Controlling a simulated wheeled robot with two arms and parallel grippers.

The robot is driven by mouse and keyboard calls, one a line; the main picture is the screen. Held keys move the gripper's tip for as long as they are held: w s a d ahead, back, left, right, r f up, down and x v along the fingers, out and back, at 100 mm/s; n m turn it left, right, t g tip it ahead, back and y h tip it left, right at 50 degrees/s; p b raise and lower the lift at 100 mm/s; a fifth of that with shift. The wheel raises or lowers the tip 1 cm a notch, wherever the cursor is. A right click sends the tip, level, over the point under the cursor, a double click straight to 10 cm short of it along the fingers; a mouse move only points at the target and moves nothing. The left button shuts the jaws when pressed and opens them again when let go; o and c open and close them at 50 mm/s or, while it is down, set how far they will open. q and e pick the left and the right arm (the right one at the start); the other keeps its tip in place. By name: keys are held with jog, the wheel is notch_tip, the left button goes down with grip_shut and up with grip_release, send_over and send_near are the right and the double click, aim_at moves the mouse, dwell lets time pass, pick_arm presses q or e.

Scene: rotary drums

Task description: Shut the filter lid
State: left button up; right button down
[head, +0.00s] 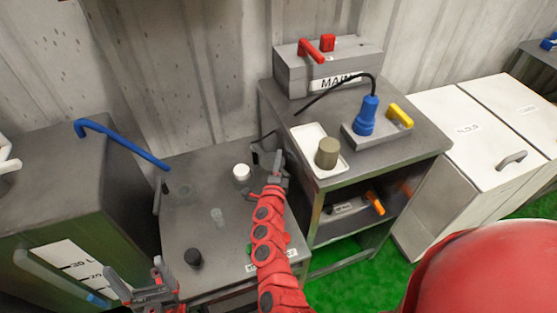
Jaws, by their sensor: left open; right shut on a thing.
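A grey cabinet top (200,225) stands in the middle, with a partly hidden label on its front edge. I cannot tell for certain which part is the filter lid. My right gripper (271,161) reaches over the right side of this top, at its back right corner. It is shut on a small dark part there, mostly hidden by the jaws. My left gripper (138,278) is open and empty at the bottom left, in front of the cabinet.
On the top are a white cap (241,172), a clear cylinder (217,216) and a black knob (193,257). A grey tank (70,190) with a blue lever (125,145) is left. A right-hand bench holds a white tray (333,168), olive cylinder (327,152) and blue plug (367,117).

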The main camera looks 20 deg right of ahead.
jog(key=shift+a+f, duration=0.1)
jog(key=shift+a, duration=0.05)
dwell(0.6)
jog(key=shift+s+a+m+g+h, duration=0.2)
jog(key=shift+a+m+g+h, duration=0.2)
jog(key=shift+m+g+h, duration=0.45)
jog(key=shift+s+a+f+m+g+h+b, duration=0.1)
jog(key=shift+s+a+m+g+h+b, duration=0.1)
jog(key=shift+a+m+h+b, duration=0.25)
jog(key=shift+s+a+m+g+h+b, duration=0.1)
jog(key=shift+a+g+h+b, duration=0.1)
jog(key=shift+h+b, duration=0.3)
jog(key=shift+a+r+h, duration=0.1)
jog(key=shift+r+h, duration=0.1)
jog(key=shift+h, duration=0.1)
jog(key=shift+s, duration=0.1)
jog(key=c, duration=0.8)
grip_release()
jog(key=shift+o, duration=0.2)
